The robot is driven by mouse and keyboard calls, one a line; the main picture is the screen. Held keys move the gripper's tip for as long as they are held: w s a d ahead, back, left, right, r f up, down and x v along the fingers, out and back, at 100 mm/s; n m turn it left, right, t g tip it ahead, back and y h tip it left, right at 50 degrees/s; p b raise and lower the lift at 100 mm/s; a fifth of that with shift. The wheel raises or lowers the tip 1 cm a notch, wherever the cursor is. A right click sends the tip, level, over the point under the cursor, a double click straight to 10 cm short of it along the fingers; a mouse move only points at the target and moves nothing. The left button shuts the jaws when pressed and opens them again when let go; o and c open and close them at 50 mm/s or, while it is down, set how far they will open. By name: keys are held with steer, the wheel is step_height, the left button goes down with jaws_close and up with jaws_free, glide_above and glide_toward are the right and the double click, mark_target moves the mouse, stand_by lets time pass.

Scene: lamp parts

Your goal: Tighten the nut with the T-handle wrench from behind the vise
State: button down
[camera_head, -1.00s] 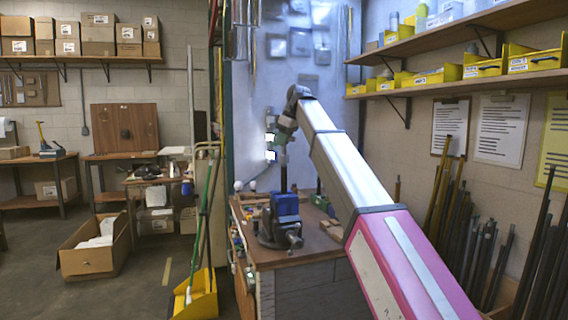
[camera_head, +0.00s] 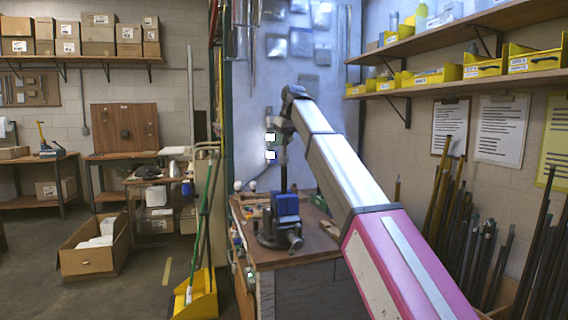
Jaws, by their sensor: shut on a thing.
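A blue and dark vise (camera_head: 281,222) stands on the workbench (camera_head: 322,243) near its front left corner. My arm reaches in from the lower right, and my gripper (camera_head: 282,160) points down above the vise. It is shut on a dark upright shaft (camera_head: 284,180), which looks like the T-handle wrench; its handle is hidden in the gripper. The shaft runs down to the top of the vise or just behind it; I cannot tell whether it touches. The nut is too small or hidden to make out.
A green-handled broom with a yellow dustpan (camera_head: 200,298) stands left of the bench. Yellow bins (camera_head: 430,77) sit on wall shelves at the right. Long rods (camera_head: 455,225) lean against the right wall. An open cardboard box (camera_head: 95,246) is on the floor at left.

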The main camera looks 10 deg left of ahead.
steer(key=shift+m+h, duration=0.3)
steer(key=shift+m, duration=0.7)
steer(key=shift+m+t+h, duration=0.5)
steer(key=shift+m+h, duration=0.1)
steer(key=shift+m, duration=1.1)
steer(key=shift+m+h, duration=0.4)
steer(key=shift+m, duration=0.6)
steer(key=shift+d+m+h, duration=0.1)
steer(key=shift+m+h, duration=0.2)
steer(key=shift+m, duration=0.4)
steer(key=shift+f+m+h, duration=0.1)
steer(key=shift+m+h, duration=0.5)
steer(key=shift+m, duration=1.1)
